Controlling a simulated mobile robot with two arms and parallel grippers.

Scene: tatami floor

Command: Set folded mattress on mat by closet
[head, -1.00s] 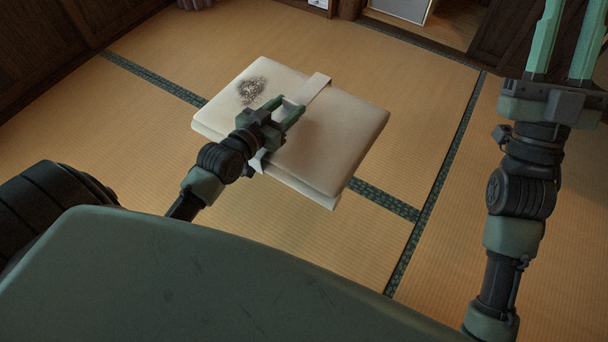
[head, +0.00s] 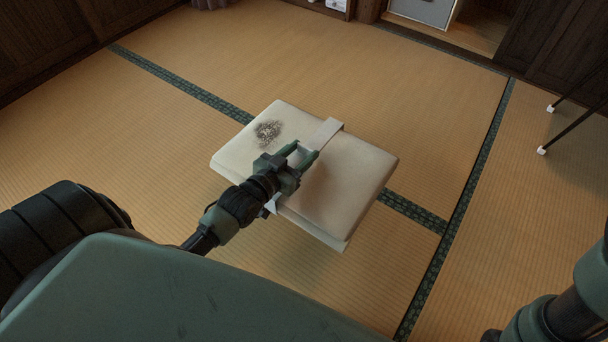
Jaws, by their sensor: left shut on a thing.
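The folded mattress (head: 345,185) is a cream, flat block with a dark speckled stain on its top left and a pale band around its middle. My left gripper (head: 304,152) is shut on the band at the top of the mattress. The mattress appears to be held over the tatami; its height above the floor is hard to tell. My right gripper is out of the picture; only part of my right arm shows at the lower right corner. I cannot pick out a separate mat by the closet.
The tatami floor (head: 420,110) is wide and clear, with dark green borders. An opening with a light grey box (head: 422,10) is at the top right. Dark wood panels (head: 50,45) stand at the left. Thin dark legs with white feet (head: 542,150) stand at the right.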

